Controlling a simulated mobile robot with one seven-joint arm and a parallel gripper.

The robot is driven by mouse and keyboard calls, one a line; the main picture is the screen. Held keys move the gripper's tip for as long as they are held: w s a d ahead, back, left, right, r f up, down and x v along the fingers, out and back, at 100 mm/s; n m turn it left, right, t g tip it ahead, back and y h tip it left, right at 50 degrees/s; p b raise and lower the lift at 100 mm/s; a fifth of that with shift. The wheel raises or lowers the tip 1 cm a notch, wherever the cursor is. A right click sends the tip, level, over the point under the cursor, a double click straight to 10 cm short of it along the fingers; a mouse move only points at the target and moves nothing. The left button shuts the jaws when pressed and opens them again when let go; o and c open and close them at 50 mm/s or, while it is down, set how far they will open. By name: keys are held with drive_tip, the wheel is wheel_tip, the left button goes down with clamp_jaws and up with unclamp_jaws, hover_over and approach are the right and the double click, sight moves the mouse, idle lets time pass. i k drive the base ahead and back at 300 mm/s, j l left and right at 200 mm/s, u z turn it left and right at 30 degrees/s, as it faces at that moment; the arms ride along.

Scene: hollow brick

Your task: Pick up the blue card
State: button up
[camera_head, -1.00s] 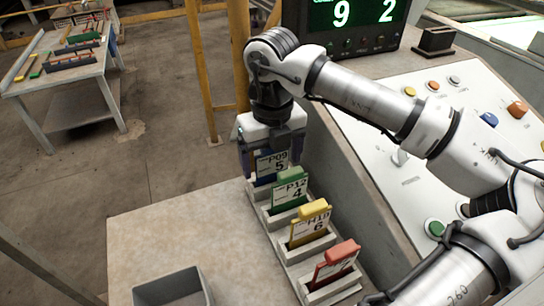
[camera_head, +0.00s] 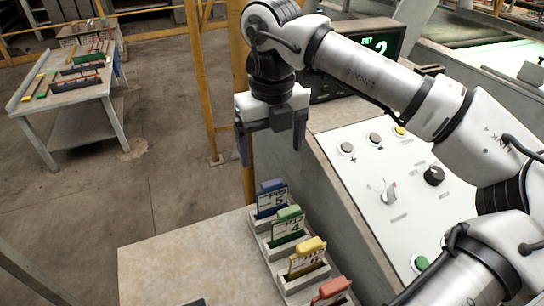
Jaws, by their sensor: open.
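The blue card (camera_head: 270,199) stands in the farthest slot of the card rack (camera_head: 292,291), with a blue top tab and a white label. Its lower part is hidden in the slot. My gripper (camera_head: 271,148) is open, its fingers pointing down and well spread, and it appears above the blue card. Nothing is between the fingers, and they are apart from the card.
Nearer me in the rack stand a green card (camera_head: 288,226), a yellow card (camera_head: 307,258) and a red card (camera_head: 332,292). A control panel (camera_head: 384,171) with buttons and knobs lies to the right. The table top (camera_head: 195,262) left of the rack is mostly bare.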

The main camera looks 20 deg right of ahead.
sight(272, 203)
drive_tip(key=k, duration=1.5)
